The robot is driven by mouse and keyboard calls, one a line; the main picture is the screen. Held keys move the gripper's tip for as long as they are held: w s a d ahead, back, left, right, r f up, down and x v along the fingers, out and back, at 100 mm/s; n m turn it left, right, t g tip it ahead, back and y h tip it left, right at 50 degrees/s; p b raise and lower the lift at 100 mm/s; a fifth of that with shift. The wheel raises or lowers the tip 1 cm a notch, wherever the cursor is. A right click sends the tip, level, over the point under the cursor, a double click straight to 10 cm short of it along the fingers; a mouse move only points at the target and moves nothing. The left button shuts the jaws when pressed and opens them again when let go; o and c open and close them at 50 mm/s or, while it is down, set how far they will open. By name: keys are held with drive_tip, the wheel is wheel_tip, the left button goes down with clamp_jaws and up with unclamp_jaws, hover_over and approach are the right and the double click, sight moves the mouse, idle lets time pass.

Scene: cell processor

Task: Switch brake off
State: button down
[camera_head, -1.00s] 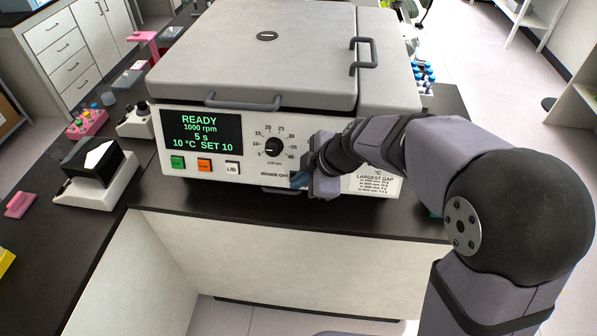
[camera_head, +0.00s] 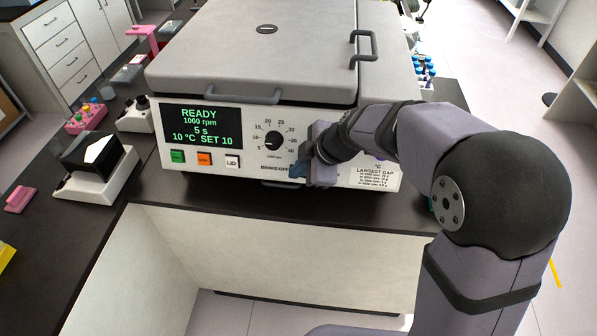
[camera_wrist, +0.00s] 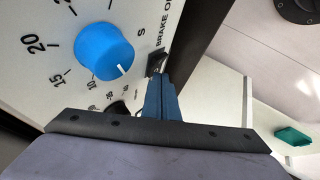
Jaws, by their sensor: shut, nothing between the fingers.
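The brake switch (camera_wrist: 157,62) is a small black rocker beside the "BRAKE OFF" lettering in the wrist view. In the head view my gripper hides it; only the lettering on the grey-white centrifuge's front panel (camera_head: 215,177) shows. My gripper (camera_wrist: 158,80) is shut and empty, its blue fingertips right at the switch's edge. I cannot tell whether they touch it. In the head view my gripper (camera_head: 298,173) is against the panel, right of the lettering and below right of the dial knob (camera_head: 273,141). The knob looks blue in the wrist view (camera_wrist: 103,52).
The lid (camera_head: 250,50) is closed. A teal object (camera_wrist: 294,135) lies to the right. Dark bench top (camera_head: 290,213) in front is clear.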

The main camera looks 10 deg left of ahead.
drive_tip(key=shift+d+b, duration=0.75)
drive_tip(key=shift+b, duration=0.05)
drive_tip(key=shift+s+d, duration=0.1)
drive_tip(key=s+f+b+v, duration=0.1)
drive_tip(key=b+v, duration=0.3)
drive_tip(key=v, duration=0.8)
drive_tip(key=shift+s+r, duration=0.3)
drive_tip(key=shift+s, duration=0.65)
